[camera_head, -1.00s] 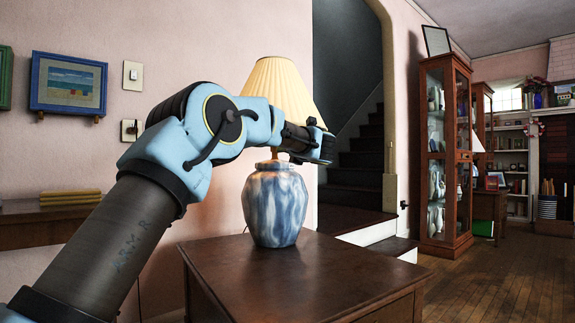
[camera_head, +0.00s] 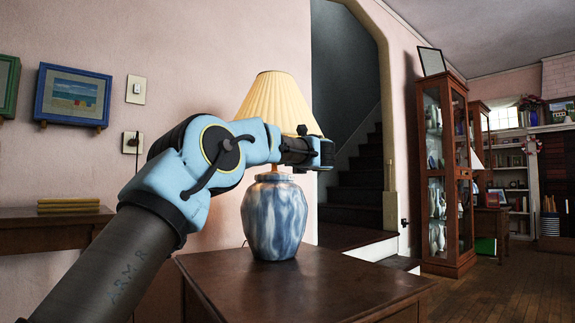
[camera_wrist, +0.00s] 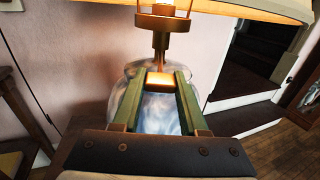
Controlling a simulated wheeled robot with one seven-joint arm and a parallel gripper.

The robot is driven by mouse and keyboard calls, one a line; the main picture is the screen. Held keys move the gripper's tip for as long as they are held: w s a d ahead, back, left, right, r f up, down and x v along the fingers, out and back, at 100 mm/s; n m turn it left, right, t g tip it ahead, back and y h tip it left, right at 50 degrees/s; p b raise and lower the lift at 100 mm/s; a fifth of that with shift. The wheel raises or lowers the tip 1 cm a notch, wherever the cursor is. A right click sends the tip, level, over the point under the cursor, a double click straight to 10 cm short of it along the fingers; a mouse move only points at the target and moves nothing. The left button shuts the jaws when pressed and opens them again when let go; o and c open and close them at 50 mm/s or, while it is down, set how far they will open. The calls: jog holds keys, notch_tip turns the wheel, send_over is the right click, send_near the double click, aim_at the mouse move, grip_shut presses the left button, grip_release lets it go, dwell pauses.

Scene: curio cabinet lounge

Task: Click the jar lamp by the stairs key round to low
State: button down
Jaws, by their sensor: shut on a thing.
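The jar lamp has a blue-and-white marbled body (camera_head: 275,220) and a pleated cream shade (camera_head: 272,100). It stands upright on a dark wooden table and gives a warm glow. In the wrist view, its glassy jar body (camera_wrist: 160,115) lies below a brass stem (camera_wrist: 160,42). My gripper (camera_wrist: 159,76) has its two green fingers on either side of a small brass key (camera_wrist: 160,80) under the stem, shut on it. In the head view my arm's end crosses just below the shade and hides the lamp's neck, key and fingers.
The wooden table (camera_head: 310,290) has bare top around the lamp. Dark stairs (camera_head: 358,190) rise behind it. A glass-fronted curio cabinet (camera_head: 446,170) stands to the right. A framed picture (camera_head: 72,95) and wall switch (camera_head: 136,89) are at left. Wooden floor is open at right.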

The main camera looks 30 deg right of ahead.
jog(key=shift+c, duration=2.2)
grip_release()
jog(key=s+a, duration=0.1)
jog(key=s, duration=0.9)
jog(key=shift+s+a+p, duration=0.3)
jog(key=shift+a+p, duration=0.05)
